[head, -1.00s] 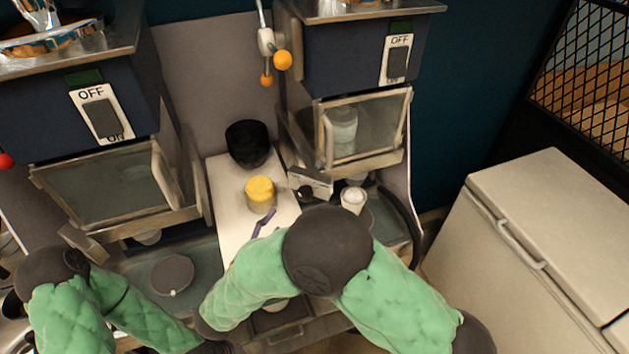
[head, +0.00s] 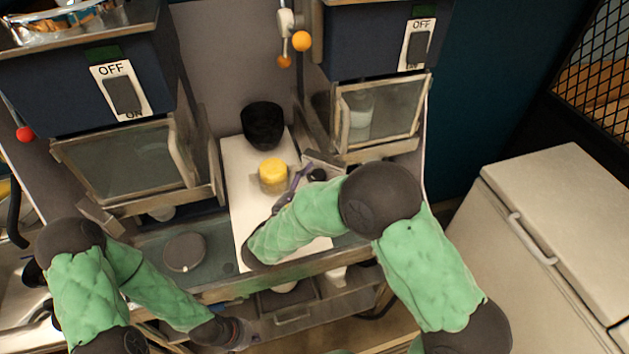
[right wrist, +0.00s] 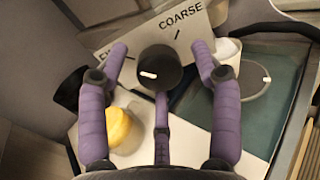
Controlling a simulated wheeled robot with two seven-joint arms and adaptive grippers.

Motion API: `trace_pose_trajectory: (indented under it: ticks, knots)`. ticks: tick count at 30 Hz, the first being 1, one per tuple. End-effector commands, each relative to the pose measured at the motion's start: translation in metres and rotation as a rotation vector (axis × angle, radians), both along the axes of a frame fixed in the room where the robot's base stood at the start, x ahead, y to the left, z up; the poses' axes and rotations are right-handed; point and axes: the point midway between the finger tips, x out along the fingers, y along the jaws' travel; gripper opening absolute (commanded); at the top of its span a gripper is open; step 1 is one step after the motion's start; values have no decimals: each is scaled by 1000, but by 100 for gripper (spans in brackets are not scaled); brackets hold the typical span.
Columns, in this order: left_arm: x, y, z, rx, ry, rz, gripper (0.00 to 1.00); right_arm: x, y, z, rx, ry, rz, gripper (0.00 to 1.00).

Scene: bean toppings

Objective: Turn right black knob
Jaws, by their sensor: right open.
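The right black knob (right wrist: 160,68) sits on a pale dial plate (right wrist: 190,28) marked COARSE, with another label partly hidden by a finger. The knob's white mark faces left in the right wrist view. The knob also shows small in the head view (head: 318,174). My right gripper (right wrist: 161,75) is open, its purple fingers spread left, right and below the knob, with visible gaps. In the head view, one purple finger of my right gripper (head: 298,180) shows beside the knob; my arm hides the rest. My left arm is low at the left; its fingers are not clear.
A yellow-lidded jar (head: 273,175) and a black cup (head: 263,125) stand on the white board (head: 238,195) left of the knob. A white cup (right wrist: 228,48) is close right of my fingers. The right grinder's glass-fronted box (head: 385,110) hangs above; a white chest (head: 560,220) stands right.

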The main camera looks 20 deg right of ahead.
Motion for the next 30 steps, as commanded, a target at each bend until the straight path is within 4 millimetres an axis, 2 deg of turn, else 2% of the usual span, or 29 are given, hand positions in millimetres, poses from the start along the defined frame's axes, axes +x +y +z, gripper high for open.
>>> trace_pose_trajectory:
  ticks: [6,12,17,23,30]
  knots:
    - [0,0,0,0,0,0,0,0,0,0,0,0,0,65]
    - [0,0,0,0,0,0,0,0,0,0,0,0,0,8]
    - [0,0,1,0,0,0,0,0,0,0,-3,4,0,8]
    - [0,0,11,0,0,0,0,0,0,1,-55,53,-1,8]
    - [0,0,10,0,0,0,0,0,0,-1,-62,58,-1,8]
